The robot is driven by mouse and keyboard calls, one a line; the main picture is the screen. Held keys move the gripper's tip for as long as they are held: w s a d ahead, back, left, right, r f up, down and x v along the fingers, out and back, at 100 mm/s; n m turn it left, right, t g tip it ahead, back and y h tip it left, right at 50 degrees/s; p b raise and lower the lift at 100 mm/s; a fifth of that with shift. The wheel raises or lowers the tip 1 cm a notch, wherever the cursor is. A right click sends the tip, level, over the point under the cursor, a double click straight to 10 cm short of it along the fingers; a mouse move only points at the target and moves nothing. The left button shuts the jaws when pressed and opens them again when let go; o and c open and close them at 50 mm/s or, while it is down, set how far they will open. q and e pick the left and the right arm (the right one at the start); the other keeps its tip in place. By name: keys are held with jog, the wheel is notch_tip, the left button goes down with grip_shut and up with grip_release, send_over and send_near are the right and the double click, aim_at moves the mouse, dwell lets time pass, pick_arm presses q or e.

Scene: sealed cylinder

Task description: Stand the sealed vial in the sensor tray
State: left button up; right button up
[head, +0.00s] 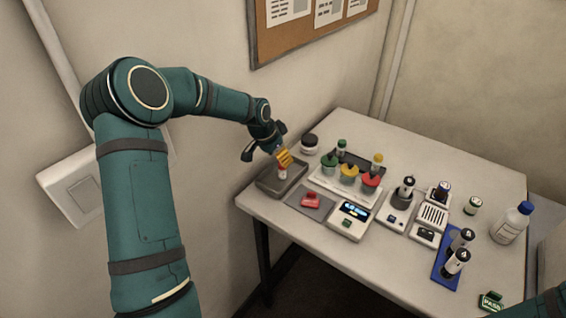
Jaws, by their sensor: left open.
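A small vial (283,173), whitish with a red part, stands roughly upright in the dark grey tray (264,186) at the table's left corner. I take this for the sealed vial and the sensor tray. My left gripper (267,155) is open above the tray, with one dark finger to the left. A yellow-orange striped piece shows just above the vial; I cannot tell if it is part of my gripper. It hides the vial's upper part, and any contact is unclear. My right gripper is out of view.
A red piece (311,200) lies on a grey mat. A display device (350,219), a rack with green, yellow and red caps (345,186), a blue vial stand (443,271) and a white bottle (511,225) fill the table.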

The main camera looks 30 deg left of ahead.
pick_arm(q)
jog(key=v, duration=0.5)
jog(key=shift+r, duration=0.35)
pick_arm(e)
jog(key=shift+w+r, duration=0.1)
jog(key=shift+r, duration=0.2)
pick_arm(q)
jog(key=shift+s, duration=0.1)
